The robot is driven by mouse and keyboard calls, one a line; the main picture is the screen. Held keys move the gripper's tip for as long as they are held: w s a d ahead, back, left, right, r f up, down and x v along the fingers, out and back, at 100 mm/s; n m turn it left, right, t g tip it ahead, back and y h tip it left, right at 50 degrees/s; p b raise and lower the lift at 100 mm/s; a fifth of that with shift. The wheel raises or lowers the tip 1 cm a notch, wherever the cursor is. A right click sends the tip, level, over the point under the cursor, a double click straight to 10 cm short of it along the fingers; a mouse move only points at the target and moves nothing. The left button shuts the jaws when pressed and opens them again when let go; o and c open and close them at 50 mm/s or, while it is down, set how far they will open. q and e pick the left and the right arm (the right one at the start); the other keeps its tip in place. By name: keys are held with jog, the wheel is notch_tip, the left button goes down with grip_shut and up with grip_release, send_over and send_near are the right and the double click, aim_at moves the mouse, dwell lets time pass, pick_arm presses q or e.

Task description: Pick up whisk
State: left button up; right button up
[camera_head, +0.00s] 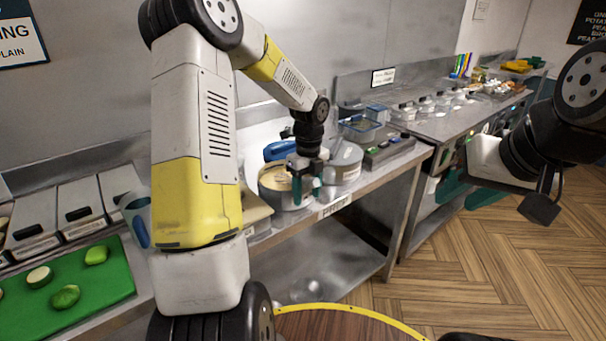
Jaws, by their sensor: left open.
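My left gripper (307,186) points down over the steel counter, at a round metal container (271,196) with pale yellow contents. Its two teal fingers are apart, and one overlaps the container's right side in the picture. I cannot tell whether they touch it. I cannot make out a whisk for certain; the gripper and arm hide part of this area. A blue object (279,150) lies just behind the container. My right gripper (468,190) is off to the right over the floor, away from the counter items, with its teal fingers spread apart.
A grey round container (346,162) stands close right of my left gripper, with a clear blue-rimmed tub (360,130) behind. A green board (75,288) with cut vegetables lies at left. A second counter (450,121) holds several small containers. The wooden floor (480,280) is clear.

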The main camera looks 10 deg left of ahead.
pick_arm(q)
grip_shut()
jog(key=shift+r, duration=0.1)
